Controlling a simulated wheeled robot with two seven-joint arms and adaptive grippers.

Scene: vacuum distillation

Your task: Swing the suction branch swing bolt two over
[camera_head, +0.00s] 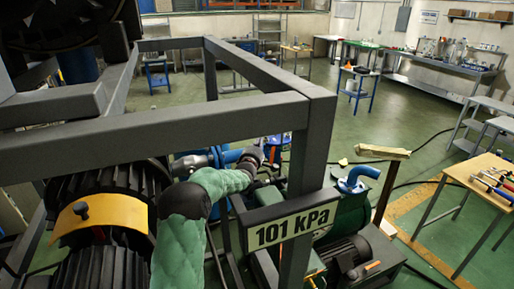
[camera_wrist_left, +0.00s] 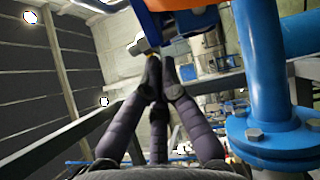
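My left gripper (camera_head: 258,156) is at the end of the green-sleeved arm, beside blue pipework (camera_head: 228,157) inside the grey frame. In the left wrist view its dark fingers (camera_wrist_left: 158,78) converge with their tips together. A grey metal piece with a yellowish part, possibly the swing bolt (camera_wrist_left: 139,44), shows just beyond the tips. I cannot tell whether the fingers touch or grip it. An orange and blue part hangs just above. A blue flange (camera_wrist_left: 272,140) with hex bolts stands to the right. My right gripper is not in view.
A grey beam frame (camera_head: 318,140) with a "101 kPa" sign (camera_head: 291,228) stands close around the arm. A blue pipe elbow (camera_head: 357,178) rises to the right. A wooden table (camera_head: 455,172) with tools stands at far right. Open green floor lies beyond the frame.

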